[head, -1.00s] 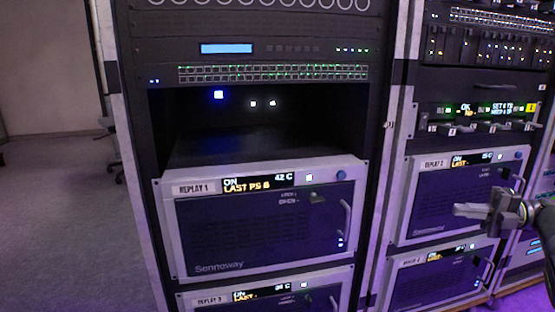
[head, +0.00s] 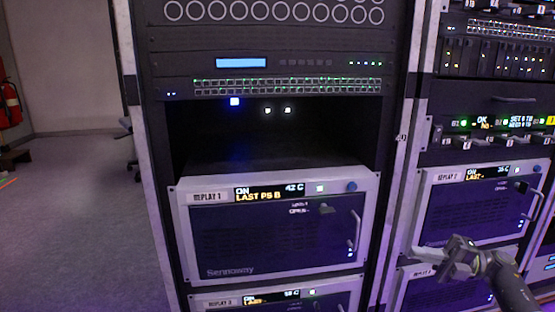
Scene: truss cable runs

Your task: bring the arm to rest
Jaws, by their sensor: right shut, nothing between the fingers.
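My right gripper (head: 440,262) is at the lower right of the head view, in front of the right-hand rack. It is shut and empty, with its fingers pointing left. It overlaps the lower edge of the upper right replay unit (head: 472,205) in the picture; I cannot tell how far it is from the rack. My right arm (head: 508,288) comes in from the lower right corner. My left gripper is not in view.
A rack holds the REPLAY 1 unit (head: 275,238) with a handle at its right, under a dark open bay (head: 270,140). A switch panel (head: 255,86) with green lights sits above. Open carpet (head: 80,220) lies at left, with a fire extinguisher (head: 10,102) beyond.

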